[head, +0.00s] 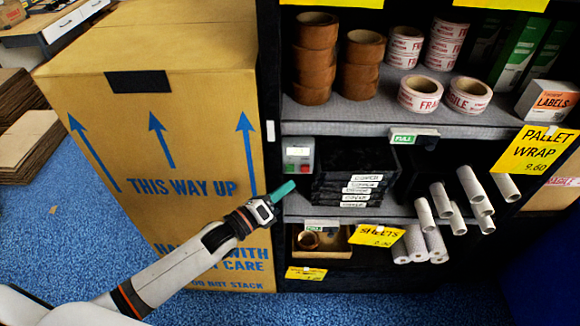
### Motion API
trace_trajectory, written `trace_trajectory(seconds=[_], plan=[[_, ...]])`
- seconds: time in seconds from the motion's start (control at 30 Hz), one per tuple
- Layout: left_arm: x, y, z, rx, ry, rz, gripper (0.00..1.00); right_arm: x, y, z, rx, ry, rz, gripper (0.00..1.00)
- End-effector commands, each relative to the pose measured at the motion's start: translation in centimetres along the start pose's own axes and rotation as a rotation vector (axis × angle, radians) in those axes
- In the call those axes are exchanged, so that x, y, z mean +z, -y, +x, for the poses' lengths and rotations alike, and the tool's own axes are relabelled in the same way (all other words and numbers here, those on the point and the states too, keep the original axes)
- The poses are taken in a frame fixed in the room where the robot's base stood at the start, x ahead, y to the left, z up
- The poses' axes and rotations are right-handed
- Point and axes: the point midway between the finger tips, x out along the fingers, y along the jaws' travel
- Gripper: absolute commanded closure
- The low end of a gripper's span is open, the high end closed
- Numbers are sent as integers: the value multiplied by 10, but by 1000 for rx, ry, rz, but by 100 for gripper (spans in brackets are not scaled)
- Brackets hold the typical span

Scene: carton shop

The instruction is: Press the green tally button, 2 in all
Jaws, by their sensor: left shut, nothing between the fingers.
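A small grey tally box (299,146) stands at the left end of the middle shelf, against the shelf's side. It has a lit display on its upper face, too small to read, and small buttons below, one green (290,167) and one reddish beside it. My left gripper (284,190) has teal fingertips, shut and empty. In the picture it is just below the tally box, in front of the shelf edge; I cannot tell the exact gap in depth. It looks apart from the button. My right gripper is not in view.
A large carton (160,130) stands left of the shelf unit, behind my left arm. Black labelled trays (350,190) are stacked right of the tally box. Tape rolls (316,60) fill the shelf above; white paper rolls (425,215) stick out at the right.

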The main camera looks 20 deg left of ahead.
Motion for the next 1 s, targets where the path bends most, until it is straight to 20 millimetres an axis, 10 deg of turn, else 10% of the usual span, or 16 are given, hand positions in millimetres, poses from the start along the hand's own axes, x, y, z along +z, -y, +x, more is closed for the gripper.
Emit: trace_trajectory(seconds=[1.0], plan=[[15,-16,-21,0,-1,0,100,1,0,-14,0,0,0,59]])
